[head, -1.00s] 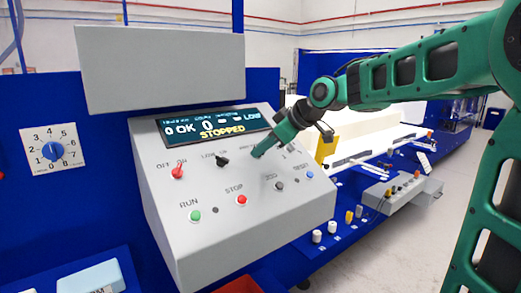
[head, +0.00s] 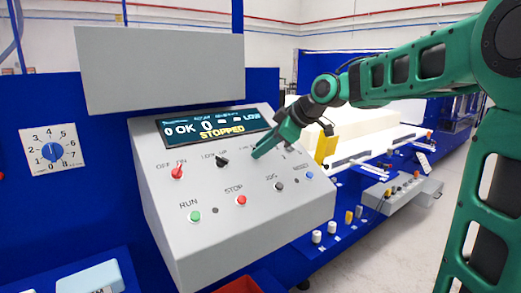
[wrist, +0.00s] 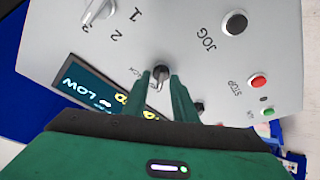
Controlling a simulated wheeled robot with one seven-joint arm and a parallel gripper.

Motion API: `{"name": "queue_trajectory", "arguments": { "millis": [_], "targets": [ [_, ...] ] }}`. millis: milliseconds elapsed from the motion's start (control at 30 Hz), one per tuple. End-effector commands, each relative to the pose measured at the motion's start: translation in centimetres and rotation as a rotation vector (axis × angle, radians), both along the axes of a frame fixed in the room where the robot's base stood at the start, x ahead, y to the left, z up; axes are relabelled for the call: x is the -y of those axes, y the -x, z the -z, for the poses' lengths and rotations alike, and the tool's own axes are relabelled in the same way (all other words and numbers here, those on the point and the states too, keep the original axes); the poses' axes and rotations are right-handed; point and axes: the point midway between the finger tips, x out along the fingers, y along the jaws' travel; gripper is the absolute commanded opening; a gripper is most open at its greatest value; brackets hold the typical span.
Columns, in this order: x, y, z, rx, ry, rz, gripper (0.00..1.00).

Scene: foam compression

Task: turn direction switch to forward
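The direction switch (wrist: 160,73), a small dark-based knob with a pale pointer, shows between my fingertips in the wrist view. Its label is mostly covered, so its setting cannot be read. My gripper (wrist: 161,82) is slightly open, with one finger on each side of the knob; whether the fingers touch it cannot be told. In the head view my gripper (head: 256,154) reaches down to the sloped grey control panel (head: 250,215) from the right and hides the knob. The panel display (head: 215,127) reads STOPPED.
Near the switch are the black LOW/UP switch (head: 222,161), red OFF/ON switch (head: 177,172), red STOP button (head: 240,200), green RUN button (head: 195,216) and black JOG button (head: 279,186). A numbered selector (wrist: 99,10) lies beyond my fingers in the wrist view.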

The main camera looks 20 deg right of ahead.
Motion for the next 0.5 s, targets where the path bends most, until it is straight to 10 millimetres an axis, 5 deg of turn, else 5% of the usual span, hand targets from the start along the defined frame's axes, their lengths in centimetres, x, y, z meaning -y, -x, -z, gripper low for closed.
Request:
{"name": "queue_trajectory", "arguments": {
  "millis": [500],
  "targets": [
    [1.0, 1.4, -1.6, 0.002, 0.0, 0.003, 0.26]
  ]
}}
